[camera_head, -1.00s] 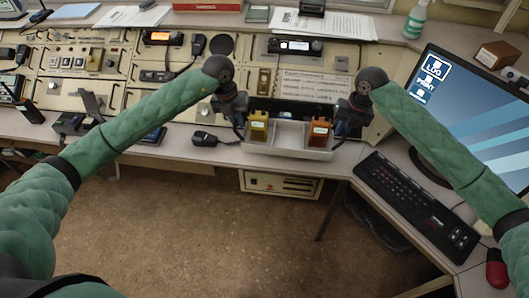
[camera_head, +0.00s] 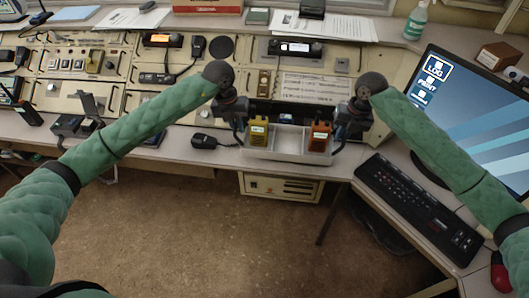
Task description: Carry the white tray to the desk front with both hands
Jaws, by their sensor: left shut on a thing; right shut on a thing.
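The white tray (camera_head: 285,156) is at the front edge of the desk, in the middle of the head view. A yellow device (camera_head: 258,131) stands in its left part and an orange device (camera_head: 319,137) in its right part. My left gripper (camera_head: 240,133) is shut at the tray's left end, and my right gripper (camera_head: 338,140) is shut at its right end. The fingertips are small and partly hidden by the wrists and devices. I cannot tell whether the tray touches the desk.
A black keyboard (camera_head: 418,208) and a monitor (camera_head: 470,120) are on the right. A black handset (camera_head: 212,140) lies left of the tray. Console panels with radios (camera_head: 296,49) rise behind it. Open floor (camera_head: 190,235) lies in front of the desk.

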